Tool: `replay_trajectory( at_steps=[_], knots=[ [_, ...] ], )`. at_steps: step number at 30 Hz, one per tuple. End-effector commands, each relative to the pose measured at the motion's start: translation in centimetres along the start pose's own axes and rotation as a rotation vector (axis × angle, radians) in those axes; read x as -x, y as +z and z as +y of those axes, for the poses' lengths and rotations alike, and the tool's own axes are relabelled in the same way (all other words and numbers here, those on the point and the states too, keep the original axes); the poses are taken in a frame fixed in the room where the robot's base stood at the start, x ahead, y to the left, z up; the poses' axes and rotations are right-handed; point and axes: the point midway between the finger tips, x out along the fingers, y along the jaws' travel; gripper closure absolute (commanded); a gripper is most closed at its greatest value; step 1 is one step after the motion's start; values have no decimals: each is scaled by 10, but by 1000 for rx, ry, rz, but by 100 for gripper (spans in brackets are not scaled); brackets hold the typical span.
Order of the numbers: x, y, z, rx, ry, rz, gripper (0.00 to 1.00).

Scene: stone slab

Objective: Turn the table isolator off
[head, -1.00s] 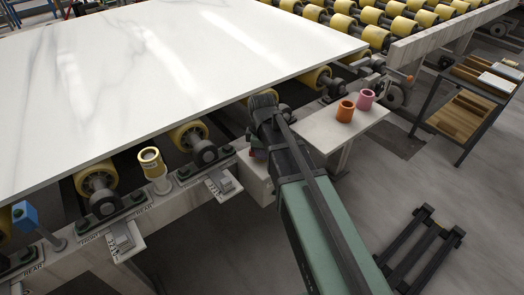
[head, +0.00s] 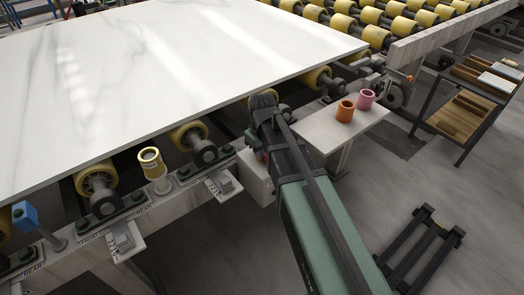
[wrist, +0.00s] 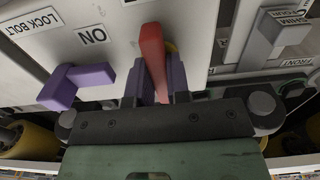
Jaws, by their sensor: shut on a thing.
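The isolator's red handle (wrist: 152,45) stands out from a pale panel (wrist: 115,15) in the wrist view, with a bit of yellow behind it. My gripper (wrist: 156,82) is shut on this handle, one purple finger on each side. An ON label (wrist: 92,36) is on the panel to the left of the handle. Any other position label is hidden or cut off. In the head view, my gripper is at the panel box under the slab's edge, and my arm hides most of the handle.
A purple L-shaped lock bolt (wrist: 77,85) sits close left of my gripper, beside a LOCK BOLT label (wrist: 37,19). A grey shim block (wrist: 275,35) is at right. The white slab (head: 150,80) overhangs above. Orange (head: 345,111) and pink cups (head: 365,99) stand on a side shelf.

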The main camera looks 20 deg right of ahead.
Motion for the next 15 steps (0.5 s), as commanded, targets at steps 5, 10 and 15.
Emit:
replay_trajectory(
  at_steps=[5,10,15],
  knots=[
    [0,0,0,-28,0,0,100],
    [0,0,0,-35,0,0,100],
    [0,0,0,-34,0,0,100]
  ],
)
